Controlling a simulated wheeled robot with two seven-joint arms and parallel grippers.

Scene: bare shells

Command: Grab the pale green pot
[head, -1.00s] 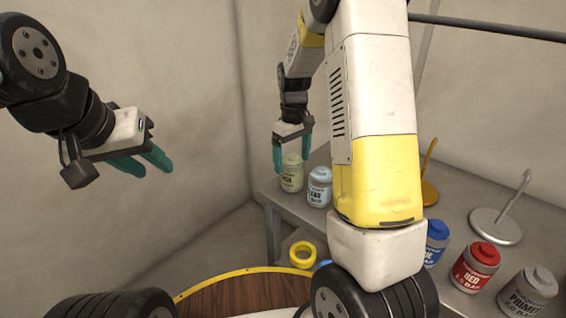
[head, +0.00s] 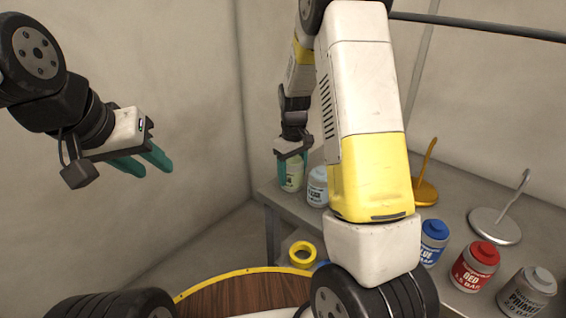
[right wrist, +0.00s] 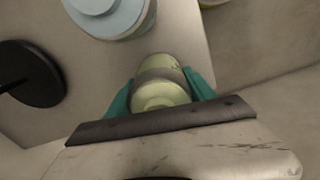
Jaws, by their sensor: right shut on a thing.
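The pale green pot (head: 291,178) stands at the far left end of the grey bench in the head view. My right gripper (head: 292,172) points down over it, with its teal fingers on either side, shut on the pot. In the right wrist view the pot (right wrist: 160,88) sits between the two teal fingers (right wrist: 160,92). My left gripper (head: 147,163) hangs in the air at the left, far from the bench. Its two teal fingers are apart with nothing between them.
A pale blue pot (head: 317,188) stands close to the right of the green pot. Blue (head: 432,243), red (head: 475,267) and grey primer (head: 527,294) pots stand nearer on the bench (head: 452,216). A yellow ring (head: 302,255) lies lower down.

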